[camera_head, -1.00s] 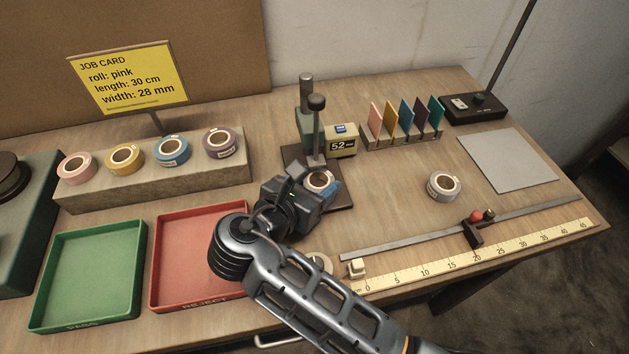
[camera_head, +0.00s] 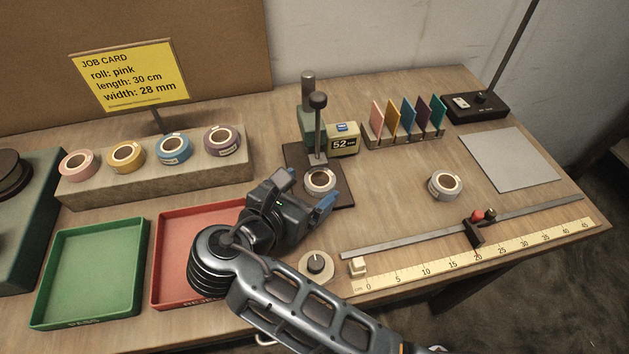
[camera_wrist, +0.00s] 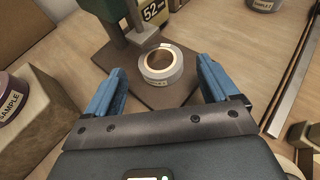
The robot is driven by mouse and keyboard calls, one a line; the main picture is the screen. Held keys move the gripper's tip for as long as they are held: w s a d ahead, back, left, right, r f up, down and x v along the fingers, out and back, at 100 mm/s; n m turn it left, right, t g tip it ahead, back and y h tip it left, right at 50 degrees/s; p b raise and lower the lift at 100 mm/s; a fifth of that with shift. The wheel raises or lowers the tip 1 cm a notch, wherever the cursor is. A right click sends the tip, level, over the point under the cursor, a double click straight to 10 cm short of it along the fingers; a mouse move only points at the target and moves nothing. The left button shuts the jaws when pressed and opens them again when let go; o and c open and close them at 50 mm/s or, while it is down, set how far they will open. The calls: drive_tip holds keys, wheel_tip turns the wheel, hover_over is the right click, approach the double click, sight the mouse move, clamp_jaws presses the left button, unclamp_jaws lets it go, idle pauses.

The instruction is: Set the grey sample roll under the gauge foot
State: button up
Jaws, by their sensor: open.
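A pale grey sample roll (camera_head: 320,183) lies flat on the dark base plate (camera_head: 339,197) of the gauge (camera_head: 308,128). In the wrist view the roll (camera_wrist: 163,68) shows a label and sits on the plate (camera_wrist: 130,97), just in front of the gauge column.
A second grey roll (camera_head: 445,186) lies on the table to the right. The gauge display (camera_head: 342,143) reads 52. Coloured rolls stand on a block (camera_head: 150,182) at left, with green (camera_head: 92,270) and red (camera_head: 175,250) trays in front. A ruler (camera_head: 480,255) lies at the front right.

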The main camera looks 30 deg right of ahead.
drive_tip(key=v, duration=0.8)
drive_tip(key=shift+a+r, duration=0.2)
idle(0.9)
